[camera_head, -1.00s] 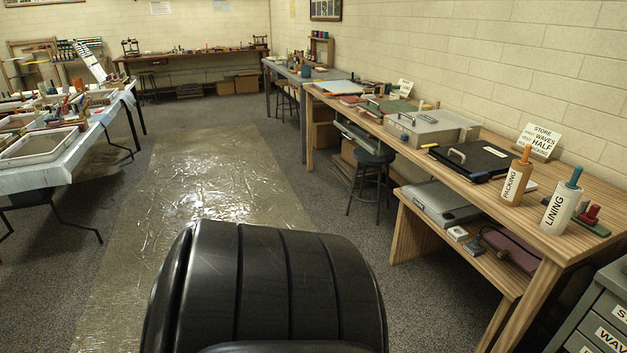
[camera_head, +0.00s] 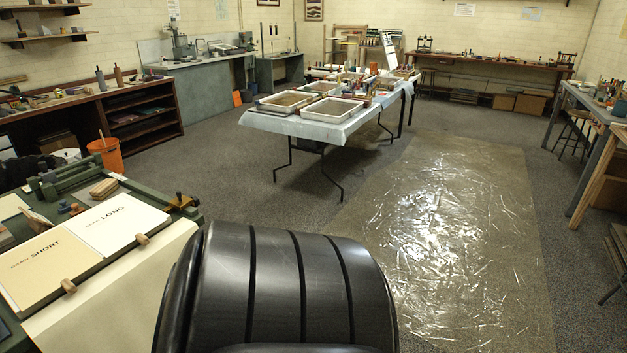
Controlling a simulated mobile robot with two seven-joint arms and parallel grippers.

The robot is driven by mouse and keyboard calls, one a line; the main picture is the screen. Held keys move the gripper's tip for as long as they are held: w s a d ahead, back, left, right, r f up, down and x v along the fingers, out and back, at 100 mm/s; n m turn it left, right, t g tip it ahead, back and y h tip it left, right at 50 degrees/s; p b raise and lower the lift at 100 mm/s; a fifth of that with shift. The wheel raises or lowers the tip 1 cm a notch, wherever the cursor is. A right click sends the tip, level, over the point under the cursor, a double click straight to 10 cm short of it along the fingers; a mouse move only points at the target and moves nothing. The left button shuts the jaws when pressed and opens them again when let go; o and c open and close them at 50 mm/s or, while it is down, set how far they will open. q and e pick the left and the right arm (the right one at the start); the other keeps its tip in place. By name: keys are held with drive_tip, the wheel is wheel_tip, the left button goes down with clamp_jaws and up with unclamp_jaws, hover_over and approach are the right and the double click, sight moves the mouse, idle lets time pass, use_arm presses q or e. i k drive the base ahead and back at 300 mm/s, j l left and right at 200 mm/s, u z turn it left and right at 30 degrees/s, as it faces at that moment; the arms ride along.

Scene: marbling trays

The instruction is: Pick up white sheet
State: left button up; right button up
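Neither of my grippers is in view. A black rounded part of my own body fills the bottom middle.
A table (camera_head: 296,127) with a pale cover holds several trays (camera_head: 330,136) in the middle. Plastic sheeting (camera_head: 470,230) covers the floor to its right. An orange bucket (camera_head: 106,155) stands behind the green bench. Grey floor between bench and table is clear.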

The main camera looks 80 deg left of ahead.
sight(108, 227)
drive_tip(key=u, duration=3.9)
drive_tip(key=i+l, duration=0.15)
drive_tip(key=i, duration=0.3)
drive_tip(key=i+l+u, duration=0.7)
drive_tip(key=i, duration=0.15)
